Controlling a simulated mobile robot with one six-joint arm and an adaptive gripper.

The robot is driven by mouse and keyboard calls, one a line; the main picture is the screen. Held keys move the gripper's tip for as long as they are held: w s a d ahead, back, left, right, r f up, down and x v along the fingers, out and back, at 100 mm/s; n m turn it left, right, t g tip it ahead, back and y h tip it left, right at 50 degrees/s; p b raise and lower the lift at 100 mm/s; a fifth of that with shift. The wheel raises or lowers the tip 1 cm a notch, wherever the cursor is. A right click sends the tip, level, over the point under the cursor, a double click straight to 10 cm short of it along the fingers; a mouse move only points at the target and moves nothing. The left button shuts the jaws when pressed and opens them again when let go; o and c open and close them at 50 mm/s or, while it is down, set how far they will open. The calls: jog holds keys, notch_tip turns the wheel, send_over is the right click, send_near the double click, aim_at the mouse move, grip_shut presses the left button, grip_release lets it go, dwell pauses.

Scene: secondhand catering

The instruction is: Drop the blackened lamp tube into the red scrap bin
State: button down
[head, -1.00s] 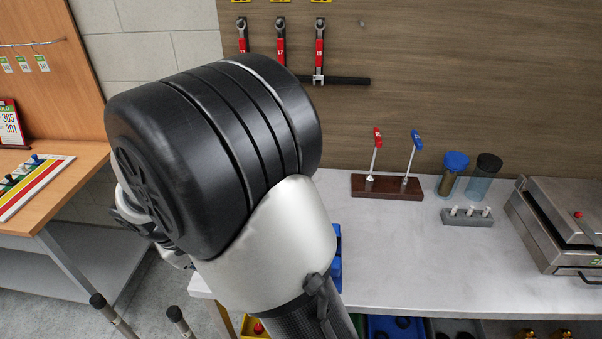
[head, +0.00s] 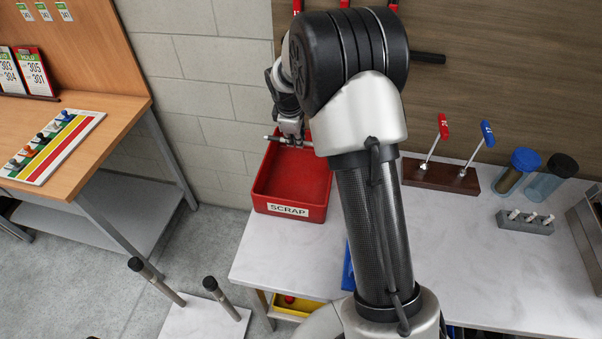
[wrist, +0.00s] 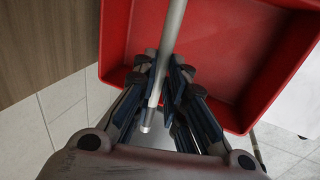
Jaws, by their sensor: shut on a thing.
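My gripper (head: 291,137) is above the back part of the red scrap bin (head: 286,208), which stands on the left end of the grey-white worktop and bears a SCRAP label. In the wrist view my gripper (wrist: 160,85) is shut on the lamp tube (wrist: 172,37), a thin pale grey tube with a metal end cap. The tube runs between the fingers and over the red bin (wrist: 118,38); its near end is clear of the bin's floor. In the head view the tube (head: 273,139) shows as a short, mostly level bar. The bin's visible floor looks empty.
A wooden stand with red and blue hex keys (head: 441,176), two lidded jars and a grey block (head: 525,222) stand on the worktop to the right. A wooden bench (head: 112,84) stands at left. Two dark-capped posts (head: 143,267) rise in front. A yellow bin (head: 296,305) sits below.

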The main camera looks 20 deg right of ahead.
notch_tip(320, 180, down, 6)
jog(key=b, duration=0.4)
jog(key=shift+r, duration=0.2)
jog(key=c, duration=1.5)
grip_release()
jog(key=shift+c, duration=0.2)
jog(key=shift+r, duration=0.15)
jog(key=v, duration=1.1)
jog(key=shift+a+r, duration=0.15)
jog(key=shift+r, duration=0.2)
jog(key=shift+s, duration=0.2)
